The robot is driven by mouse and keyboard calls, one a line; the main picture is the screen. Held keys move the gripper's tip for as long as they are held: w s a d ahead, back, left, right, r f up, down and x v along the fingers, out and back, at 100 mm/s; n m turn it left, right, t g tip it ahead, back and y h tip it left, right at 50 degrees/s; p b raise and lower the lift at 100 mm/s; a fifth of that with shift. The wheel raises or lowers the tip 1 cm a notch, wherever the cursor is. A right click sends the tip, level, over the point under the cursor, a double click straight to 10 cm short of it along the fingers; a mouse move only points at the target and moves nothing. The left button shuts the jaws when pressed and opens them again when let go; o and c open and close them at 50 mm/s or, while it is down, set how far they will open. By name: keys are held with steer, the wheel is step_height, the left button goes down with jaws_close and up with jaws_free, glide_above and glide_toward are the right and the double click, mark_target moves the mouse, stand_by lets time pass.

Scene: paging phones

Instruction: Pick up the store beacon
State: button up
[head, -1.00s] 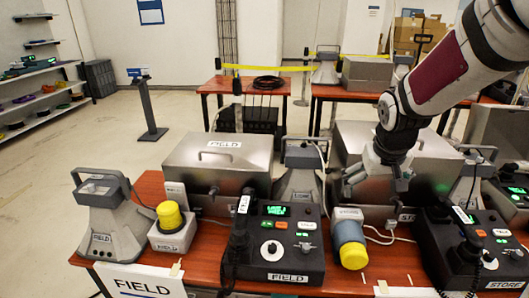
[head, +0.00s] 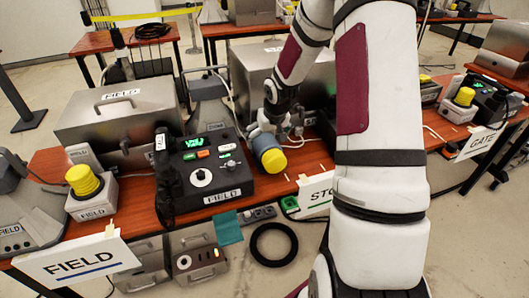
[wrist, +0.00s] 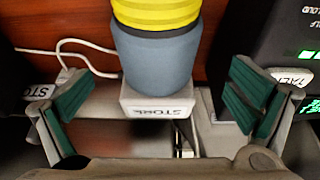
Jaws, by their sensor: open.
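The store beacon, with a blue-grey body and yellow cap, lies tipped on the table in the head view (head: 268,154), its cap toward the front edge. In the wrist view the beacon (wrist: 160,60) shows its pale square base, labelled STORE, nearest me. My gripper (head: 262,124) is at the beacon's base end, partly hidden by my arm. In the wrist view my gripper (wrist: 160,103) is open, its green-padded fingers on either side of the base with gaps on both sides.
A FIELD phone console (head: 205,172) stands left of the beacon. An upright FIELD beacon (head: 87,190) is farther left. Metal cases (head: 118,115) stand behind. The FIELD sign (head: 78,262) hangs at the front edge. Pale cables (wrist: 75,50) run beside the beacon's base.

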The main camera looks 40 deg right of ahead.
steer(key=shift+w+d+b+x, duration=0.15)
steer(key=shift+b+x, duration=0.1)
steer(key=shift+x, duration=1.25)
steer(key=shift+w+d+b+x, duration=0.1)
steer(key=shift+b+x, duration=0.15)
steer(key=shift+x, duration=1.3)
steer(key=shift+r, duration=0.15)
steer(key=c, duration=1.8)
steer(key=shift+r, duration=0.1)
steer(key=shift+c, duration=1.3)
